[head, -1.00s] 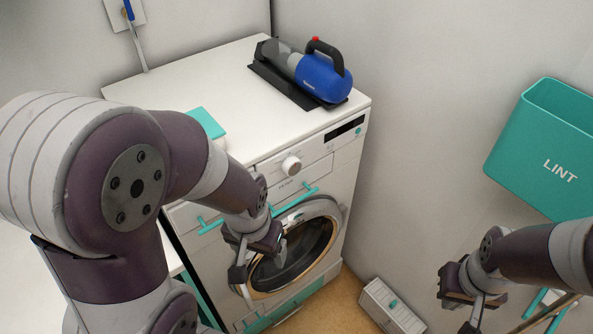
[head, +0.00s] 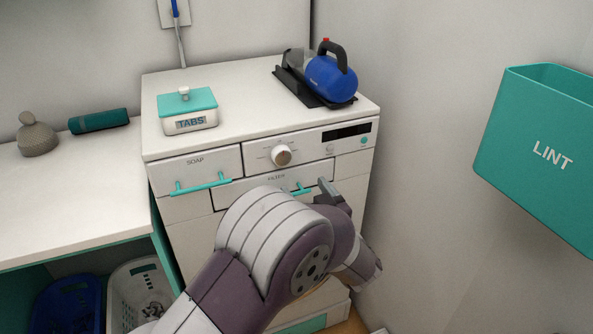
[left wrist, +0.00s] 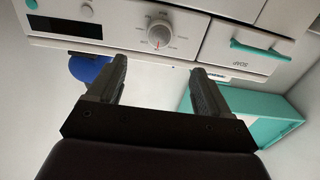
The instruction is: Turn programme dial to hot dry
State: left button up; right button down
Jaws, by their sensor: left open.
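The programme dial (head: 282,155) is a round pale knob on the white front panel of the machine, with printed marks around it. It also shows in the left wrist view (left wrist: 159,32), upside down, with a small red mark on its rim side. My left gripper (head: 333,192) is below and right of the dial in the head view, mostly hidden by my arm. In the left wrist view its two dark fingers (left wrist: 158,82) are apart and empty, with the dial beyond them, not touched. The dial's printed words are too small to read. My right gripper is out of view.
A TABS box (head: 188,112) and blue hand vacuum (head: 328,78) stand on top. A teal LINT bin (head: 540,150) hangs on the right wall.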

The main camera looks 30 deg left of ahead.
aim_at(283, 159)
pick_arm(q)
jog(key=x, duration=1.2)
jog(key=shift+w+a+f, duration=0.1)
jog(key=shift+w+a, duration=0.1)
jog(key=shift+w, duration=0.05)
jog(key=c, duration=1)
